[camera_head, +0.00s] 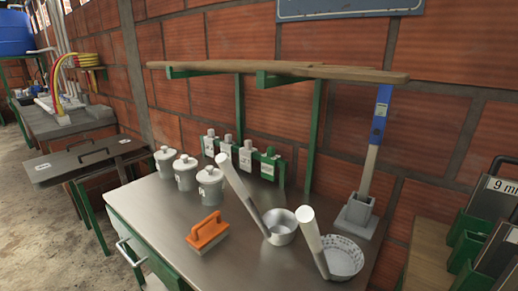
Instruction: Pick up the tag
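No single loose tag stands out. A plate marked 9 mm (500,188) is at the right edge. I cannot tell which of these is the tag. Neither of my grippers is in view.
The metal table (160,215) holds three lidded pots (185,172), an orange-handled brush (207,233), a long-handled pot (281,228) and a long-handled strainer (343,260). A wooden shelf (280,68) overhangs the back. Green holders (468,245) stand at right. Floor (40,240) is clear at left.

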